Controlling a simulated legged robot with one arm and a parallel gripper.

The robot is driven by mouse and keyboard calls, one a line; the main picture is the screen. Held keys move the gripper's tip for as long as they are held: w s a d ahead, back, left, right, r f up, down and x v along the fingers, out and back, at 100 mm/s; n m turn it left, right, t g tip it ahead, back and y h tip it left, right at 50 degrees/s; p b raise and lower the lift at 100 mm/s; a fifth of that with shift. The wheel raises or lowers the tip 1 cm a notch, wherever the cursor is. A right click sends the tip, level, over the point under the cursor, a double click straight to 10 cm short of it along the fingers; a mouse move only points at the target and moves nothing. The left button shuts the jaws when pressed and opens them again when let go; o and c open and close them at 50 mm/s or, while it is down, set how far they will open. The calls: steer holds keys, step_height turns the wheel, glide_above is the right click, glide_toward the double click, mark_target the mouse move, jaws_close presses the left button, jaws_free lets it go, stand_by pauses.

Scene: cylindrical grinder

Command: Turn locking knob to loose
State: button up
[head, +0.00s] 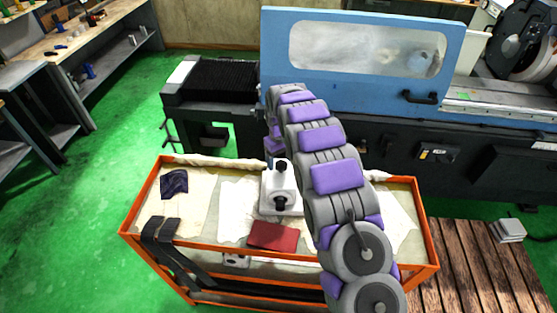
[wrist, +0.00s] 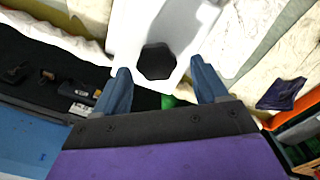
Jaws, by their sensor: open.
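A white device (head: 283,183) stands on the orange-framed cart. It has a black knob (head: 280,203) on its near side and another dark knob (head: 281,165) on its far side. In the wrist view the white body (wrist: 150,22) shows close up, with a black, many-sided knob (wrist: 158,61). My gripper (wrist: 160,65) is open, its two blue fingers spread on either side of this knob. They look apart from it; the depth gap is hard to judge. In the head view my gripper is mostly hidden behind my arm, at the device's far side. No loose or locked marking can be read.
The cart (head: 128,217) also carries a red cloth or book (head: 273,236), a dark cloth (head: 174,184) and pale cloths. The grinder with its blue windowed door (head: 362,85) stands right behind. A wooden slatted platform (head: 470,270) lies at the right. Green floor is free at the left.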

steer(key=shift+d+f, duration=0.55)
steer(key=shift+a, duration=0.1)
steer(key=shift+a+f, duration=0.1)
steer(key=shift+a, duration=0.45)
steer(key=c, duration=0.4)
steer(key=shift+d, duration=0.3)
steer(key=c, duration=0.4)
steer(key=shift+c, duration=1.4)
